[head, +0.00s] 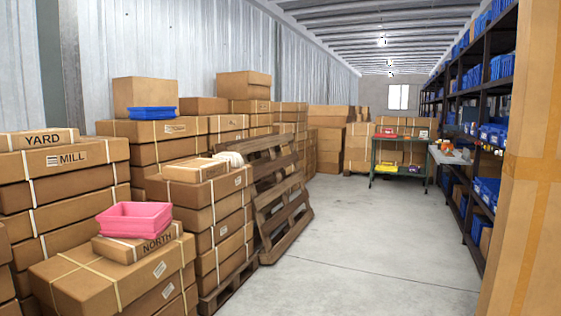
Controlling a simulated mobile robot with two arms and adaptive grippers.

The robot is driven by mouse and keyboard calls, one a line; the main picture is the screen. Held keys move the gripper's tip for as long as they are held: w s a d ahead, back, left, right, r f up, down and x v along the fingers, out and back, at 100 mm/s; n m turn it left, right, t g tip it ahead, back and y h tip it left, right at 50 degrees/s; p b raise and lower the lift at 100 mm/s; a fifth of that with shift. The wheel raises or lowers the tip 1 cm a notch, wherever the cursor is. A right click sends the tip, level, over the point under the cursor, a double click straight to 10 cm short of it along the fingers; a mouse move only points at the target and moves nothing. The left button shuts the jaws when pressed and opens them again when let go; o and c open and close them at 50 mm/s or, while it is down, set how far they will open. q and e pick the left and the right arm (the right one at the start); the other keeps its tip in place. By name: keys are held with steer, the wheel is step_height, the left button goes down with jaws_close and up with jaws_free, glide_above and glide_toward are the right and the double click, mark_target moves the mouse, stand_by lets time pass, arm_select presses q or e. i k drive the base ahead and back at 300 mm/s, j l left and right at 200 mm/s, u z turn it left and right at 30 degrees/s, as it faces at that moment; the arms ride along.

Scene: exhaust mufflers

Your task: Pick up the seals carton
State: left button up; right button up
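I see no carton with the word seals that I can read. A small carton marked NORTH (170,243) lies on a large strapped carton at the front left, with a pink bin (134,219) on it. A carton marked YARD (40,140) lies on top of a carton marked MILL (95,157) at the left. Another small carton (195,170) with a label too small to read lies on the middle stack, beside a pale coiled thing (231,158). Neither of my grippers is in view.
Wooden pallets (278,205) lean against the left stacks. A green table (398,172) stands at the back, and dark shelves (478,195) with blue bins run along the right. A large carton (530,160) fills the near right edge. The concrete floor (370,240) between is clear.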

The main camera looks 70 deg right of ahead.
mark_target(237, 160)
steer(key=z, duration=1.8)
